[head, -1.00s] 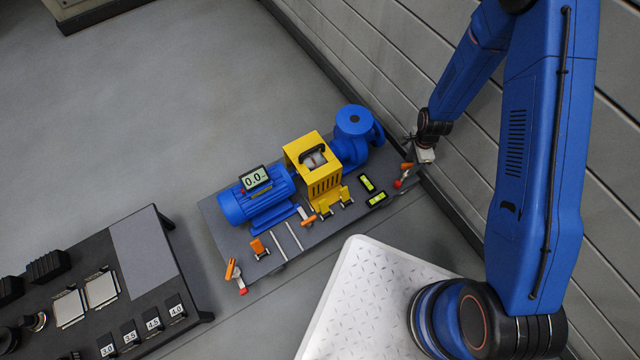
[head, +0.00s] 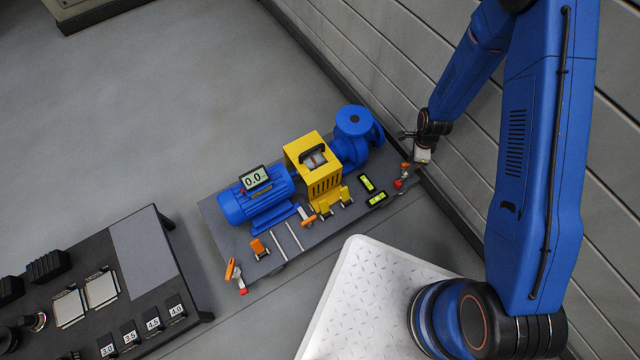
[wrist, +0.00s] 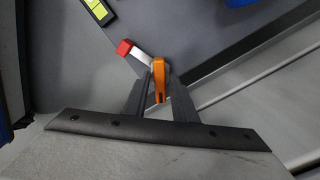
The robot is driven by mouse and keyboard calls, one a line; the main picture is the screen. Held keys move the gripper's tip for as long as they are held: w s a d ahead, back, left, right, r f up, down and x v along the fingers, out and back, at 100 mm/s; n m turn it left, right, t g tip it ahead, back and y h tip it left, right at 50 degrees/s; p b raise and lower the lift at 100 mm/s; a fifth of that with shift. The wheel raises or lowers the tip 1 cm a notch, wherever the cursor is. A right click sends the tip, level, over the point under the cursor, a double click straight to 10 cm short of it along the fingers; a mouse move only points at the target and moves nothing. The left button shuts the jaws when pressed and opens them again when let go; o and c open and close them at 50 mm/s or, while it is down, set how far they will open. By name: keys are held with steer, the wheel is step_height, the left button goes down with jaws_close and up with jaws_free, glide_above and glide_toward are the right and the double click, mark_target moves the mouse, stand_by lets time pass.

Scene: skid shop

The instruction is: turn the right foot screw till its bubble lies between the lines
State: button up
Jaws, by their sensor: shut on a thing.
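The right foot screw has an orange handle (wrist: 158,78) and a red-tipped pale lever (wrist: 126,49) beside it. In the head view the orange part (head: 406,167) and the red tip (head: 398,183) sit at the right end of the skid (head: 350,212). My gripper (wrist: 160,98) is shut on the orange handle, one finger on each side. In the head view my gripper (head: 420,160) is at that corner, by the wall. Two yellow-green bubble levels (head: 367,184) (head: 376,199) lie on the skid near the screw. Their bubbles are too small to read against the lines.
A blue motor (head: 258,197) with a display reading about 0.0, a yellow guard (head: 318,180) and a blue pump (head: 356,138) stand on the skid. The grey panelled wall (head: 440,70) is close behind my gripper. A dark bench (head: 120,290) stands at lower left.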

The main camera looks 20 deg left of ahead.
steer(key=shift+m, duration=1.4)
steer(key=shift+m, duration=1.4)
steer(key=shift+m, duration=1.2)
